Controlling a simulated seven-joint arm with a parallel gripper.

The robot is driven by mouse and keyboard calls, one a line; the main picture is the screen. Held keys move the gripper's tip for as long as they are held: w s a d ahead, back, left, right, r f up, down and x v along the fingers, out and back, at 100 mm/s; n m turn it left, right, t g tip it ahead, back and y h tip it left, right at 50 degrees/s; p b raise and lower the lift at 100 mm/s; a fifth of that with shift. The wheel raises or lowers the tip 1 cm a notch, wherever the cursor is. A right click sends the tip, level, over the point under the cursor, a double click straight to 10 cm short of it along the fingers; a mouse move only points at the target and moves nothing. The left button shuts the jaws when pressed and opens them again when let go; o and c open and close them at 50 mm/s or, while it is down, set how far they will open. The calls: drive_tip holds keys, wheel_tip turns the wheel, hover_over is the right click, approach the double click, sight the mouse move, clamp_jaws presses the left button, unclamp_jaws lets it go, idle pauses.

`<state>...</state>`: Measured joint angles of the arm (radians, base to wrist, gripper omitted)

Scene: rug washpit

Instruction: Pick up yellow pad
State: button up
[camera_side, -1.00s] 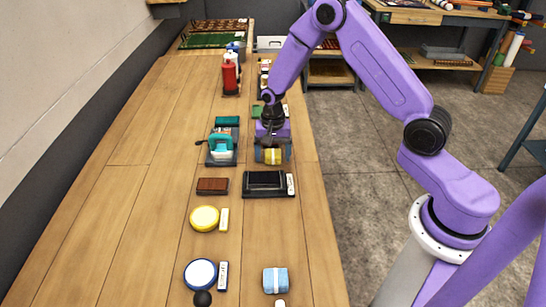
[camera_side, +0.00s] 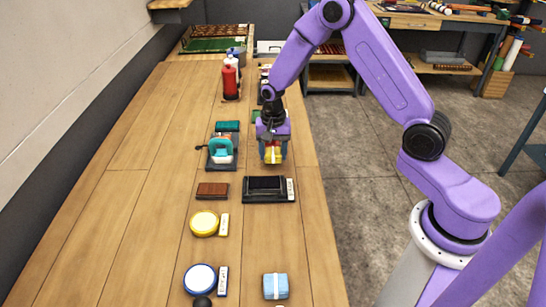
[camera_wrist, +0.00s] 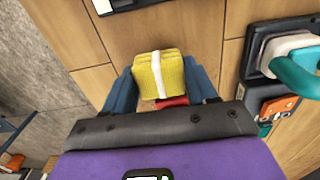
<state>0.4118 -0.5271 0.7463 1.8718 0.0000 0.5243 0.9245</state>
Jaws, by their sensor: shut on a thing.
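The yellow pad (camera_side: 273,155) is a small block with a white band around it, at the right side of the wooden table. My gripper (camera_side: 272,150) points down over it. In the wrist view the yellow pad (camera_wrist: 172,66) sits between the two blue fingers of my gripper (camera_wrist: 160,82), which are shut on its sides. A red piece (camera_wrist: 172,101) shows just below the pad there. I cannot tell whether the pad touches the table.
A black tray (camera_side: 248,198) lies in front of the pad. A teal-handled tool (camera_side: 220,148) stands to the left. A yellow round tin (camera_side: 204,223), a brown block (camera_side: 212,190) and a blue pad (camera_side: 275,286) lie nearer. A red bottle (camera_side: 230,80) stands farther back.

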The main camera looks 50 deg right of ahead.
drive_tip(key=s+r, duration=1)
drive_tip(key=s, duration=0.4)
drive_tip(key=shift+a+r, duration=0.2)
drive_tip(key=shift+r, duration=0.05)
